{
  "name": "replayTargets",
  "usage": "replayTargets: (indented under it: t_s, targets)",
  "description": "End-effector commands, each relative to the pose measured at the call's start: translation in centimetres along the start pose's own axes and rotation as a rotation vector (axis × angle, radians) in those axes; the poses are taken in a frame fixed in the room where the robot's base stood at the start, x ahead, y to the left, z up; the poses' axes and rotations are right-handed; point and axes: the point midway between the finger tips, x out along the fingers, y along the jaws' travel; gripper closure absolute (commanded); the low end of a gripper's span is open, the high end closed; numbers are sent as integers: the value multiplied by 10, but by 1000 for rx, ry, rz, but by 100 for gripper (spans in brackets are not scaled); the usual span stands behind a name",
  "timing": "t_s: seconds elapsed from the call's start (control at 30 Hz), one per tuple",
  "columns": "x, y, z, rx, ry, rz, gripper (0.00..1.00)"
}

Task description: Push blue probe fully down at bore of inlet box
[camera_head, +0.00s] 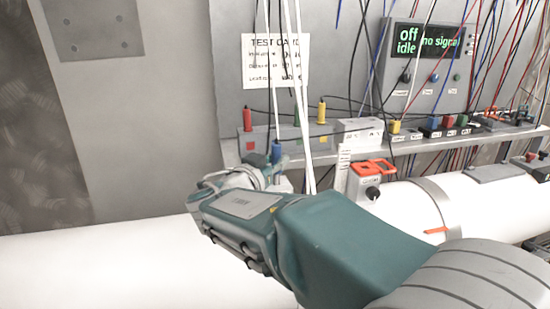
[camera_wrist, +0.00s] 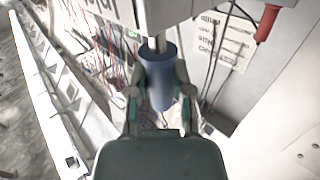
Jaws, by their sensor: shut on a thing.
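The blue probe (camera_head: 276,152) stands upright at my gripper in the head view. In the wrist view the blue probe (camera_wrist: 158,82) sits between the two fingers of my gripper (camera_wrist: 160,98), which is shut on it. Its bare metal shaft shows between the blue handle and a pale box (camera_wrist: 145,14), which looks like the inlet box, at the top of the wrist view. The shaft's tip and the bore are hidden, so I cannot tell how deep it sits. In the head view my gripper (camera_head: 250,182) and arm hide most of this box.
A grey rack (camera_head: 268,143) behind holds red (camera_head: 248,119), green (camera_head: 297,116) and yellow (camera_head: 322,112) probes. White cables hang close to my gripper. A white pipe (camera_head: 120,262) runs below. A display panel (camera_head: 428,62) reads "off idle" and "no signal".

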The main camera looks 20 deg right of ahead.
Motion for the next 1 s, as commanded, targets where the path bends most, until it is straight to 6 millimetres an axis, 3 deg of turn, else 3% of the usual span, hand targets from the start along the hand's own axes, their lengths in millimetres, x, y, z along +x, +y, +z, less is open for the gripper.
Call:
replayTargets:
  t_s: [0.83,0.87,0.9,0.93,1.0]
  targets:
    - [0,0,18,-1,0,0,100]
    - [0,0,18,0,0,0,68]
    - [0,0,18,0,1,0,50]
    - [0,0,18,0,0,0,36]
    - [0,0,18,0,0,0,32]
